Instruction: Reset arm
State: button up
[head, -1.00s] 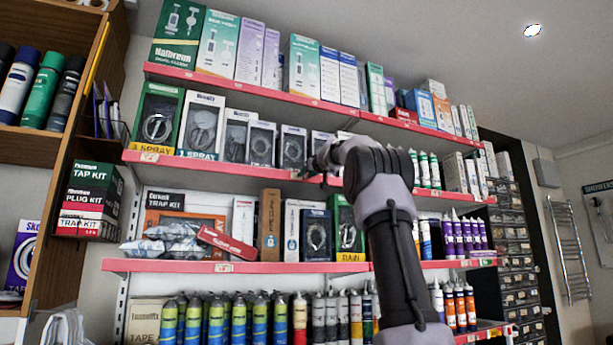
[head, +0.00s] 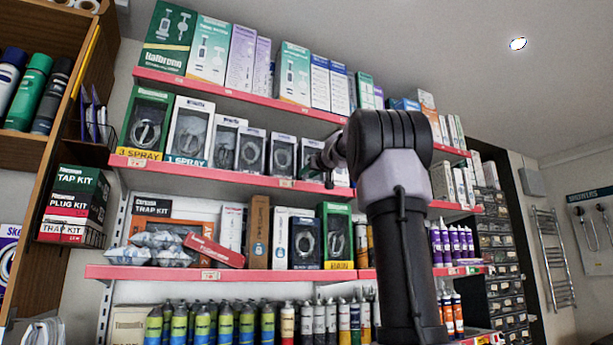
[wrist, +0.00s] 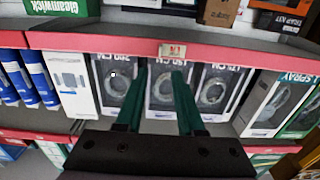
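My arm rises in front of the shelves in the head view, bent at the top. My gripper (head: 318,163) is small and partly hidden there, in front of the second shelf. In the wrist view my gripper (wrist: 160,76) shows two dark green fingers spread apart with nothing held between them. Beyond the fingertips stands a boxed shower hose (wrist: 168,90) on the shelf, with similar boxes on both sides. I cannot tell how far the fingertips are from it.
Red-edged shelves (head: 225,187) hold boxes above and spray cans and tubes below. A silver crinkled packet (head: 160,248) and a red box (head: 213,250) lie on the third shelf. A wooden cabinet (head: 88,70) stands at left. A towel rail (head: 553,258) hangs on the right wall.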

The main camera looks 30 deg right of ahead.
dwell(0.3)
jog(key=s+a+f+m+g+y, duration=0.1)
jog(key=s+a+f+g, duration=0.2)
jog(key=s+a+f, duration=0.5)
jog(key=s+a+f+g+y, duration=0.15)
jog(key=s+a+f, duration=0.35)
jog(key=f, duration=0.5)
jog(key=s+a+f+m+g, duration=0.1)
jog(key=s+a+f+g, duration=0.2)
jog(key=s+f, duration=0.7)
jog(key=s+a+f+m+g, duration=0.2)
jog(key=s+f, duration=0.9)
jog(key=f, duration=0.6)
jog(key=shift+a+g, duration=0.75)
